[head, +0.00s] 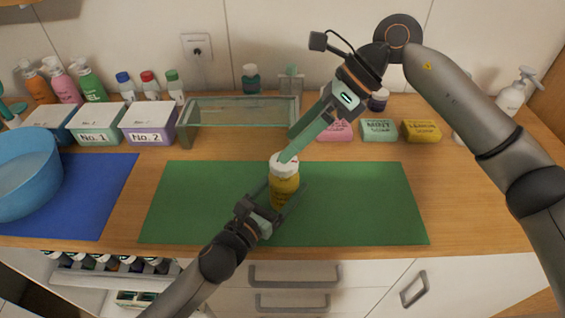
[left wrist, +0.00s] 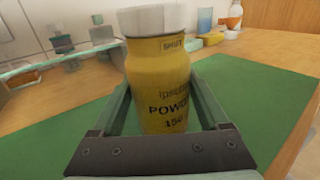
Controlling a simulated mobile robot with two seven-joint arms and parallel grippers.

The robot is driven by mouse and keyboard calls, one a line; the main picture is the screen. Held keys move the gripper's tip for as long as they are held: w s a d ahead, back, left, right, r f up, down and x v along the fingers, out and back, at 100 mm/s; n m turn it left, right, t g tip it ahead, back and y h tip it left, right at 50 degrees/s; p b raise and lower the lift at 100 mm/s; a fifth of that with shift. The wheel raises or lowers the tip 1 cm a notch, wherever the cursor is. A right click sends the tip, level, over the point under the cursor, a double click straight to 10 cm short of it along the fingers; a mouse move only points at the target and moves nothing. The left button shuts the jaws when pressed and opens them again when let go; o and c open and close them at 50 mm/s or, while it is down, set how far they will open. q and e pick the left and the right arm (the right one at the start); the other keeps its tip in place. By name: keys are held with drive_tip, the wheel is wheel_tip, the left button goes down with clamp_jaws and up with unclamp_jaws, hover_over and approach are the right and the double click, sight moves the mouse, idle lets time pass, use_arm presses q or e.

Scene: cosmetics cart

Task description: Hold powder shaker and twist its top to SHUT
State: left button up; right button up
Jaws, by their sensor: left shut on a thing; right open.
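The powder shaker (head: 284,190) is a yellow bottle with a white top (head: 285,170), standing upright over the green mat (head: 365,205). My left gripper (head: 287,186) is shut on its body from the front. In the left wrist view the shaker (left wrist: 160,85) sits between both fingers, with "SHUT" printed just under its white top (left wrist: 153,18). Any mark on the top's side is not readable. My right gripper (head: 288,157) is open, with its green fingers coming down from the upper right at the top. Its fingers overlap, so their exact contact with the top is unclear.
A blue bowl (head: 22,175) stands on a blue mat (head: 95,200) at left. Labelled boxes (head: 98,138) and a greenish glass rack (head: 240,112) line the back. Soap bars (head: 380,131) lie behind the mat at right. The green mat is otherwise clear.

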drive_tip(key=w+d+f+n+y, duration=0.3)
drive_tip(key=d+f+n+y, duration=0.1)
drive_tip(key=d+f+y, duration=0.55)
drive_tip(key=shift+t+y, duration=0.25)
drive_tip(key=shift+t, duration=0.05)
drive_tip(key=a, duration=1.2)
drive_tip(key=shift+s+r, duration=0.3)
drive_tip(key=shift+s, duration=0.1)
drive_tip(key=c, duration=1.4)
